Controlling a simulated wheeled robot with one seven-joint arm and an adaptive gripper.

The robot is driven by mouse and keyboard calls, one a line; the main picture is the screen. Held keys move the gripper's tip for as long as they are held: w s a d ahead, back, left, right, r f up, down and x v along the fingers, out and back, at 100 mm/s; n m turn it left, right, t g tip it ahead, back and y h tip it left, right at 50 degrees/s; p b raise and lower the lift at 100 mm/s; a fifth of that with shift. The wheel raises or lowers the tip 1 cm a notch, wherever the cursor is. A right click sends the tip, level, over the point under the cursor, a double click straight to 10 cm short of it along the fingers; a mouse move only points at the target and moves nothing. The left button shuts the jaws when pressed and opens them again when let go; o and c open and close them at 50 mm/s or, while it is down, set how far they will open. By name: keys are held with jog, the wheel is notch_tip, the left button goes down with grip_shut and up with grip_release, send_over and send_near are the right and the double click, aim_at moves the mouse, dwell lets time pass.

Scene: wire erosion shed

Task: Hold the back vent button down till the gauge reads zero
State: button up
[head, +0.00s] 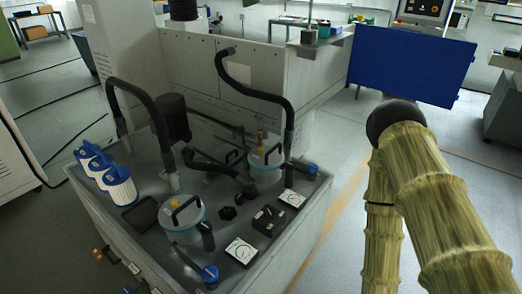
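Two lidded canisters stand on the grey machine top in the head view. The front canister (184,232) has a handle and a yellow button (175,203). A second gauge (241,250) lies near it. My arm rises at the right, apart from the machine; my gripper is out of view.
Thick black hoses (286,125) arch over the top around the back canister. Blue valve handles (312,170) sit near the edge. A black switch box (268,220) stands between the gauges. Blue-white filters (120,186) stand at the left, near a black tray (145,213). Floor is clear right.

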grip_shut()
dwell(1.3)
